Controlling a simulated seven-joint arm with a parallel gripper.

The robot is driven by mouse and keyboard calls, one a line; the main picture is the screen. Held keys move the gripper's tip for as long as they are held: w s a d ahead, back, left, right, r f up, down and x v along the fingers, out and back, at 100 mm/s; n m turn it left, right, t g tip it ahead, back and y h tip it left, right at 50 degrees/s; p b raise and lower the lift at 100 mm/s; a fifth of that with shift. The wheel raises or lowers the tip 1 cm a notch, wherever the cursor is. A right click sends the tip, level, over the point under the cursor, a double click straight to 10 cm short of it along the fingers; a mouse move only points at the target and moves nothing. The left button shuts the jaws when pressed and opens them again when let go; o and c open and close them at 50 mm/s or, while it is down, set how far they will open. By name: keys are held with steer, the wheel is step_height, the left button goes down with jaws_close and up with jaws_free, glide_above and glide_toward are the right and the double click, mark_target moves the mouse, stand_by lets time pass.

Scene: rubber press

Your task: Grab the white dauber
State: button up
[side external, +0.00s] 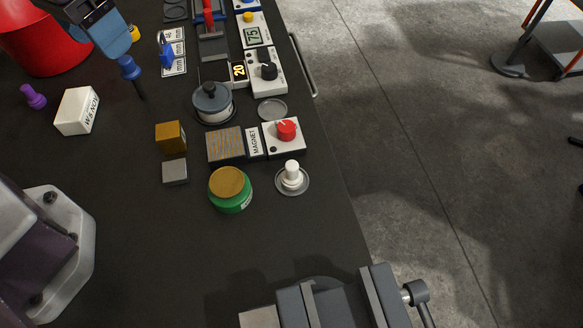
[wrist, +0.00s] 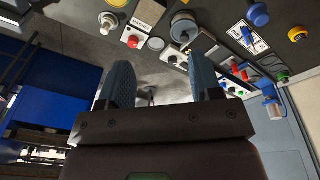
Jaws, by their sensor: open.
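The white dauber (side external: 292,172) stands upright on a small round grey dish (side external: 304,187) near the table's right edge in the side external view.
A green jar with a brown top (side external: 231,189) stands left of the dauber. A white box with a red knob (side external: 285,132), labelled MAGNET, and a grey-lidded pot (side external: 212,102) are beyond. A vise (side external: 325,303) is at the near edge. Open table lies left of the jar.

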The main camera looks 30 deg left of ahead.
steer(key=w+d+f+n+g, duration=0.1)
steer(key=w+d+f+n, duration=0.2)
steer(key=d+f, duration=0.3)
steer(key=n+h, duration=0.1)
steer(key=n, duration=1.4)
glide_toward(290, 164)
steer(key=shift+n, duration=0.3)
steer(key=f, duration=0.3)
steer(key=d+f, duration=0.1)
steer(key=f, duration=0.2)
steer(key=shift+d, duration=0.2)
steer(key=shift+w+d+f, duration=0.1)
steer(key=shift+d+f, duration=0.05)
steer(key=shift+f, duration=1.2)
steer(key=shift+w+d+f, duration=0.1)
steer(key=shift+d+f, duration=0.05)
steer(key=shift+f, duration=1.2)
steer(key=c, duration=1)
